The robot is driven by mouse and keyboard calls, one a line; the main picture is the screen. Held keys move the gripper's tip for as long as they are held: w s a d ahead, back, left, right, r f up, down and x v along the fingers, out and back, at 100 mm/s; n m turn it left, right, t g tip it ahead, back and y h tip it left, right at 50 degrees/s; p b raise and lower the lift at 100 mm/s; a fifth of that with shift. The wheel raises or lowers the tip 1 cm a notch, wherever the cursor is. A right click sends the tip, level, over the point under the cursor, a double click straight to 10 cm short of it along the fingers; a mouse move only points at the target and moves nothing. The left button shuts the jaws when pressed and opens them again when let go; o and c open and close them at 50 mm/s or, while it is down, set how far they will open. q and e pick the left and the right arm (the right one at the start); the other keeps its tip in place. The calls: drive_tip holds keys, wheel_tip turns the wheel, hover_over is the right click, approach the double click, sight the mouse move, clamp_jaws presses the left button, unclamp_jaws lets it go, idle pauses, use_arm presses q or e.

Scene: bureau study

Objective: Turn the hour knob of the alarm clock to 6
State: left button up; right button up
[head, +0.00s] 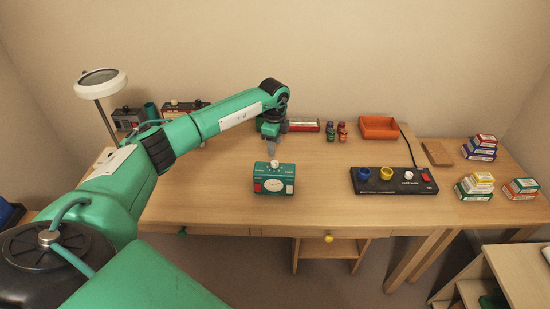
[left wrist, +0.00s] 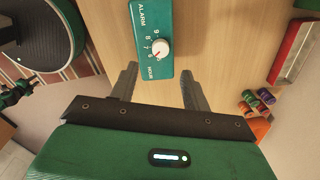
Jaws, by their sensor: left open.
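The alarm clock (head: 261,195) is a green box with a pale dial on its front, standing upright near the table's front edge. Its white hour knob (head: 275,164) sits on top. In the left wrist view the clock's green top (left wrist: 152,15) shows the words ALARM and HOUR. The knob (left wrist: 163,46) there has a small red mark toward the lower left, by the low numbers; the exact number is too small to tell. My left gripper (head: 272,147) is just behind the clock. Its open, empty fingers (left wrist: 159,72) are apart from the knob.
A black panel with coloured knobs (head: 393,187) lies right of the clock. Stacked boxes (head: 476,187) are at far right. Bare table surrounds the clock.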

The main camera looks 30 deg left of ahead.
use_arm(q)
wheel_tip(320, 180, up, 6)
drive_tip(key=shift+s+f+b, duration=0.1)
drive_tip(key=shift+b, duration=0.45)
